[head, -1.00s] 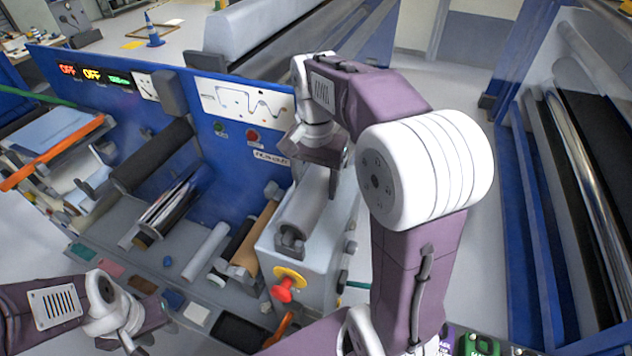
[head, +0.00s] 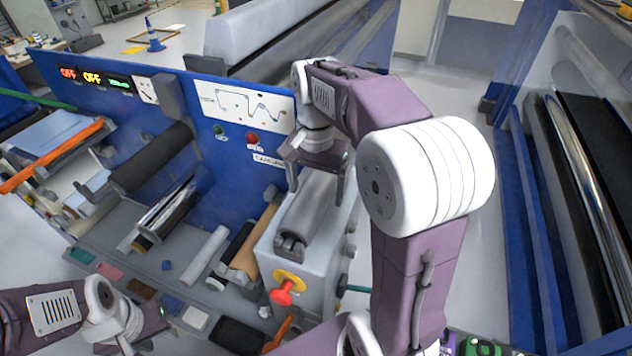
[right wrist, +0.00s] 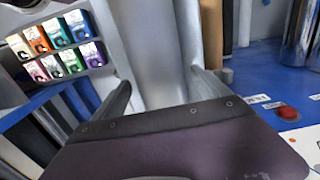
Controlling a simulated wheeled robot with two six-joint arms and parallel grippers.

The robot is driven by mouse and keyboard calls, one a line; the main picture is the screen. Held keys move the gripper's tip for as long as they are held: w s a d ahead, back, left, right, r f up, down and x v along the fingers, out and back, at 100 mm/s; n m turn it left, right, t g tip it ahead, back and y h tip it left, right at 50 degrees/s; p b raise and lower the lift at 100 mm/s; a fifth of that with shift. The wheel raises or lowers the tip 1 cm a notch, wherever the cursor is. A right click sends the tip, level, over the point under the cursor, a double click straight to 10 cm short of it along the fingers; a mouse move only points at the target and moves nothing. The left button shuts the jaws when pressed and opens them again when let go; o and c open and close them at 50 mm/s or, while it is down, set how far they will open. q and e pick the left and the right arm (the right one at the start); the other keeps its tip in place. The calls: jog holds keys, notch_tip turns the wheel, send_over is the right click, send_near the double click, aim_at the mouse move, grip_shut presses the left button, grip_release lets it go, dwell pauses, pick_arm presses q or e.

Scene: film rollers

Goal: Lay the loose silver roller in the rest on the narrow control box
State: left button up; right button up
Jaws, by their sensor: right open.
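The silver-grey roller (head: 309,207) lies lengthwise on top of the narrow control box (head: 317,255). Its near end sits at a dark bracket of the rest (head: 290,246); the far end of the rest is hidden behind my right gripper. My right gripper (head: 316,196) is open over the far part of the roller, one finger on each side. In the right wrist view the roller (right wrist: 155,45) runs between the two spread fingers (right wrist: 160,77). I cannot tell whether the fingers touch it. My left gripper (head: 140,332) is low at the left, away from the roller, its opening unclear.
A red knob on a yellow plate (head: 283,291) is on the box's front. Shiny rollers (head: 166,212), a white roller (head: 203,256) and a tan roller (head: 247,257) lie left of the box. A blue panel (head: 230,150) stands behind. Open floor (head: 462,130) lies right.

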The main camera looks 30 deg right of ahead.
notch_tip(320, 180, up, 9)
jog(key=shift+f, duration=0.15)
